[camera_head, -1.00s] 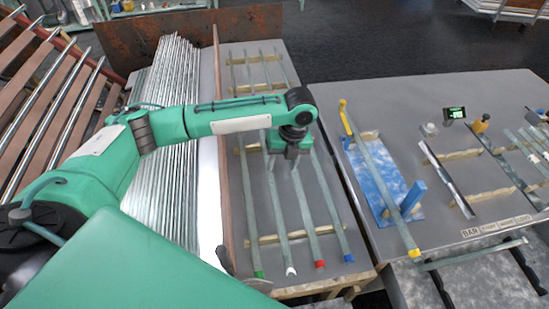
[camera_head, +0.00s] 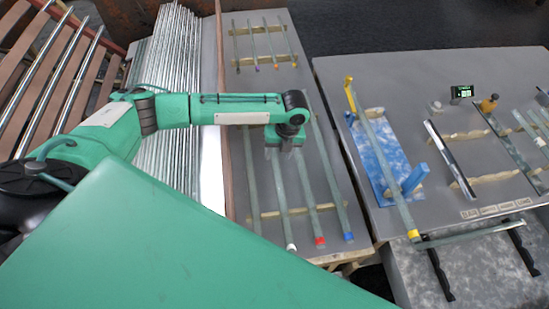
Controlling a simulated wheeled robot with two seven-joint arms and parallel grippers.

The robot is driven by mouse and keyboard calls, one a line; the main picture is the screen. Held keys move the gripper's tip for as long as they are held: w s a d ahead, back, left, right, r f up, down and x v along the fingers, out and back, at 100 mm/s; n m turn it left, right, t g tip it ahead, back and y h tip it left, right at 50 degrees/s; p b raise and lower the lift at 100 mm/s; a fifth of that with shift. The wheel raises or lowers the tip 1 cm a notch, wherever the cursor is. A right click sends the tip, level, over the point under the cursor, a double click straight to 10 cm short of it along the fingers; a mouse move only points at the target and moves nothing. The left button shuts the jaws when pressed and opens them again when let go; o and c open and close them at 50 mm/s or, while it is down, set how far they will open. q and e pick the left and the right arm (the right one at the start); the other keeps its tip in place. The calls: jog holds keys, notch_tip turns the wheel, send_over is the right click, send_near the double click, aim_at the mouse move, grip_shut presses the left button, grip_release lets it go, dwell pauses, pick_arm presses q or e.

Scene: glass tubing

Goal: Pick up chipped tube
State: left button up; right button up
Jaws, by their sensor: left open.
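Several long glass tubes lie side by side on wooden rests on the middle bench. One has a white end (camera_head: 291,247), one a red end (camera_head: 319,240) and one a blue end (camera_head: 349,236). The near end of the leftmost tube (camera_head: 251,175) is hidden behind my green arm part. I cannot tell from the picture which tube is chipped. My left gripper (camera_head: 285,153) points down over the far part of these tubes, open, with nothing seen between its fingers. It hides a short stretch of the tubes below. My right gripper is out of view.
Shorter tubes with coloured ends (camera_head: 256,68) lie at the far end of the bench. A wooden divider and a dense stack of tubes (camera_head: 170,85) are on the left. The right table holds a blue board (camera_head: 376,172) with a yellow-ended tube (camera_head: 392,180) and a small display (camera_head: 462,91).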

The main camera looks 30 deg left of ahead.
aim_at(276, 161)
pick_arm(q)
jog(key=shift+s+a+f+p, duration=0.15)
jog(key=shift+f, duration=0.8)
jog(key=shift+s+a+f+p, duration=0.1)
jog(key=shift+s+f+p, duration=0.05)
jog(key=shift+f, duration=0.75)
jog(key=c, duration=1)
grip_shut()
jog(key=shift+r, duration=0.15)
